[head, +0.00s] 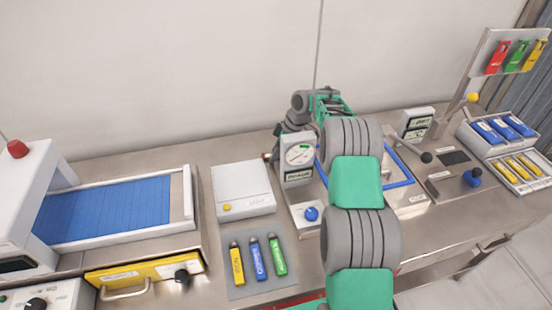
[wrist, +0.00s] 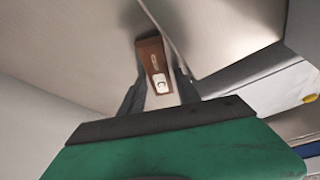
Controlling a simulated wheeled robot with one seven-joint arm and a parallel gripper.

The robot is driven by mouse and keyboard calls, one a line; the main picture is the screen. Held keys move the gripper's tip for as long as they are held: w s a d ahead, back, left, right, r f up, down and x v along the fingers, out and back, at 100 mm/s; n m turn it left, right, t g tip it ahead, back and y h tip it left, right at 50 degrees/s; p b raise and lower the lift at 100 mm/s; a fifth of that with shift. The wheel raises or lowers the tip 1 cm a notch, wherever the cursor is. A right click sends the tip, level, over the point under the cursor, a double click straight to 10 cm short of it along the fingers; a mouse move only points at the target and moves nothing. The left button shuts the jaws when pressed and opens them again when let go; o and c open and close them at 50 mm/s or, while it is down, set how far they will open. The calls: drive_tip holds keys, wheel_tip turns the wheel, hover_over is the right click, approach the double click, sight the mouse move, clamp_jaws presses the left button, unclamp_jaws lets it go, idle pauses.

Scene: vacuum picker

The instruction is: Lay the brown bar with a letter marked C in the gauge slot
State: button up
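The brown bar (wrist: 152,52) shows in the wrist view, with a white patch marked C near its lower end. My gripper (wrist: 161,80) has its two dark fingers close against either side of the bar near that patch and appears shut on it. The bar's other end sticks out beyond the fingertips. In the head view my arm hides the gripper and the bar cannot be made out clearly. A dial gauge (head: 298,155) stands on the bench just left of my arm, above a plate with a blue knob (head: 311,214). I cannot make out the gauge slot.
A grey mat (head: 238,283) holds a yellow, a blue and a green bar. A white box (head: 242,188) stands behind it. A blue conveyor bed (head: 115,212) is at left. A blue-edged tray (head: 408,183), levers and a rack of blue and yellow bars (head: 502,130) are at right.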

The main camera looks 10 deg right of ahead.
clamp_jaws()
idle(0.3)
